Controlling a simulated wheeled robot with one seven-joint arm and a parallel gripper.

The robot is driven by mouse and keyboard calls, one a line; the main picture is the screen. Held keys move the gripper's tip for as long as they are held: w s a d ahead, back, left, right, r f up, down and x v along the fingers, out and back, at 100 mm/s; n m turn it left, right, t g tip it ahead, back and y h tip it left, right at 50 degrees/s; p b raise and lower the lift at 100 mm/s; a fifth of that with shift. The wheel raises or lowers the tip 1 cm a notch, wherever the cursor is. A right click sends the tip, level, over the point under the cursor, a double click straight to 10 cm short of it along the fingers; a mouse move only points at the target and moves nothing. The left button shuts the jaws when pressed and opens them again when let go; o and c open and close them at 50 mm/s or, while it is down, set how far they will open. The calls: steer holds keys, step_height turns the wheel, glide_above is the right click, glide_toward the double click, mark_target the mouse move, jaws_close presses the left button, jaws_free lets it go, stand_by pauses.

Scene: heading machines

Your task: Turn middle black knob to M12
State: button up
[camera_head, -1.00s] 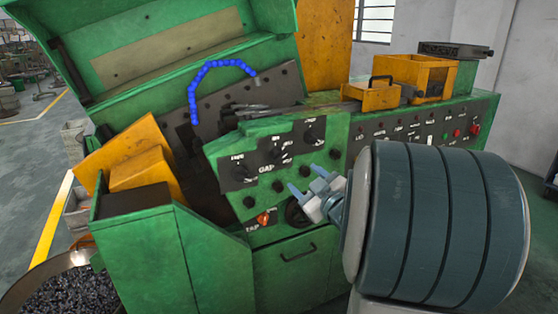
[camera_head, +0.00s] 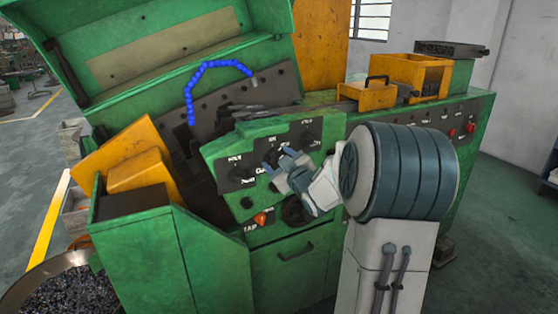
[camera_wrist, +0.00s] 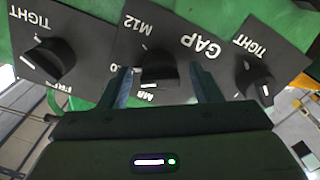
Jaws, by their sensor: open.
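The middle black knob (camera_wrist: 158,66) sits on a dark label plate in the wrist view, with M12 (camera_wrist: 131,25) and M8 (camera_wrist: 149,96) printed beside it. Its white mark lies at its lower edge, on the M8 side. My gripper (camera_wrist: 160,74) is open, with one finger on each side of the knob. Gaps seem to show between the fingers and the knob; I cannot tell whether either touches. In the head view my gripper (camera_head: 278,162) is at the green machine's sloped panel and partly hides the middle knob.
A similar black knob marked TIGHT stands on each side, left (camera_wrist: 48,61) and right (camera_wrist: 255,80). In the head view a red-orange knob (camera_head: 260,218) is lower on the panel. A drawer handle (camera_head: 295,252) sits below, and an orange box (camera_head: 410,77) is on top.

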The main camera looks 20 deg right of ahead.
steer(key=shift+c, duration=0.4)
steer(key=c, duration=0.9)
steer(key=m+p, duration=0.1)
steer(key=m, duration=0.5)
steer(key=shift+p, duration=0.35)
steer(key=m+p, duration=0.2)
steer(key=m, duration=0.3)
steer(key=shift+m, duration=0.4)
steer(key=o, duration=1)
